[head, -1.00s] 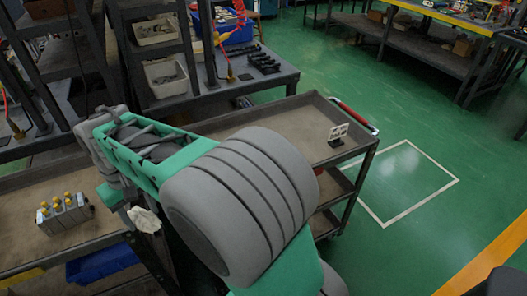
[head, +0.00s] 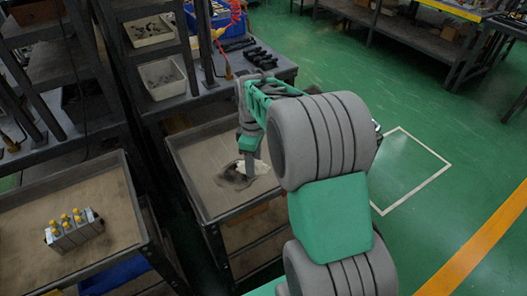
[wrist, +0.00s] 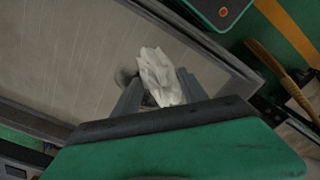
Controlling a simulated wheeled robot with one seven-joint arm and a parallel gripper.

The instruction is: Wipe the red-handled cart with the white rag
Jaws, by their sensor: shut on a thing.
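The cart (head: 195,150) has a dark frame and a dusty tan top tray; its red handle is hidden behind my arm in the head view. My gripper (head: 246,168) is low over this tray, pointing down. It is shut on the white rag (head: 262,168), which looks to be at the tray surface; exact contact is unclear. A dark smudge (head: 232,180) lies beside the rag on the tray. In the wrist view the crumpled rag (wrist: 158,75) sits between the fingers of my gripper (wrist: 160,92), with a dark patch (wrist: 123,77) to its left.
Another tan-topped cart (head: 100,195) stands at the left, bearing a grey valve block (head: 72,233) with yellow caps. A dark bench (head: 195,95) with bins and black parts is behind. A white-outlined floor square (head: 415,165) at the right is clear, beyond my arm.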

